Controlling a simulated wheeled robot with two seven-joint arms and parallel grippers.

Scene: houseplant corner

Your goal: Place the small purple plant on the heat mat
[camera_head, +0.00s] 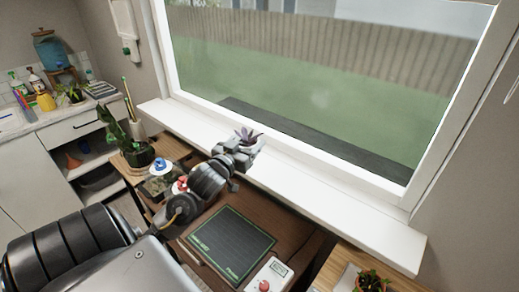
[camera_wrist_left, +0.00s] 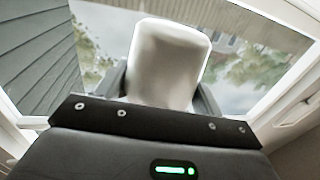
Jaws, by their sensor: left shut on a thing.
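The small purple plant (camera_head: 247,135) is in a pale pot at the windowsill in the head view. My left gripper (camera_head: 243,150) is shut on its pot. In the left wrist view the white pot (camera_wrist_left: 168,62) stands between the two fingers (camera_wrist_left: 165,90); the leaves are hidden there. I cannot tell whether the pot touches the sill. The heat mat (camera_head: 231,244) is a dark rectangle with a green border on the brown table, nearer to me than the gripper. No plant is on it. My right gripper is not in view.
A white box with a red knob (camera_head: 268,277) sits by the mat's near right corner. Left of my arm are a tall leafy plant (camera_head: 137,152) and jars with blue and red tops. The white windowsill (camera_head: 330,207) is clear to the right. Another potted plant (camera_head: 370,281) stands at the lower right.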

